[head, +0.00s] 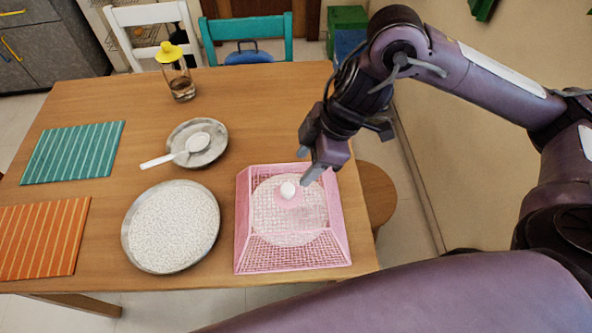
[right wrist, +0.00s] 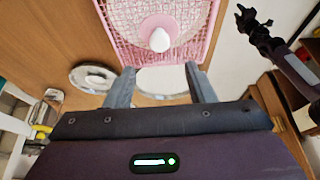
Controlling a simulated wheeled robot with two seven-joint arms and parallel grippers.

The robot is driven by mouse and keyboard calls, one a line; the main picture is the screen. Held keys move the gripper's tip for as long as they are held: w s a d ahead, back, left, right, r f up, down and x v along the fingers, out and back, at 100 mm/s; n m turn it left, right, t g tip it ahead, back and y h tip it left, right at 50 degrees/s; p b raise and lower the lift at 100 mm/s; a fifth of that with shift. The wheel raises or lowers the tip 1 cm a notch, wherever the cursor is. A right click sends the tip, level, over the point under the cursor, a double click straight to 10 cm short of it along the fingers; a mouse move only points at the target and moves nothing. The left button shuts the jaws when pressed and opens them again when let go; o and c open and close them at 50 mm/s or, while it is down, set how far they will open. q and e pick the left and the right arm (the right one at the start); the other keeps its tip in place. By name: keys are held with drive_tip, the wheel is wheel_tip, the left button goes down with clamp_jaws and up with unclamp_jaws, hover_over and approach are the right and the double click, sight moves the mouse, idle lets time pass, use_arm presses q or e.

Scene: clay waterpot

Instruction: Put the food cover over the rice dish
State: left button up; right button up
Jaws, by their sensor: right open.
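The food cover (head: 291,240) is a pink mesh frame with a white knob (head: 288,190) on top. It stands at the table's right front and fills the top of the right wrist view (right wrist: 160,12). A round pale shape shows through its mesh. The rice dish (head: 171,227), a round metal dish full of white rice, is uncovered to its left. My right gripper (head: 308,168) is open and empty above the cover's far side, apart from the knob. My left gripper (right wrist: 250,18) shows dark and small in the right wrist view; its jaws are unclear.
A small plate (head: 210,155) with a white spoon (head: 176,158) lies behind the rice. A yellow-topped bottle (head: 178,78) stands farther back. A teal mat (head: 73,152) and an orange mat (head: 40,238) lie at left. A stool (head: 376,194) is beside the table's right edge.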

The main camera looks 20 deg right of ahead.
drive_tip(key=shift+v, duration=1.85)
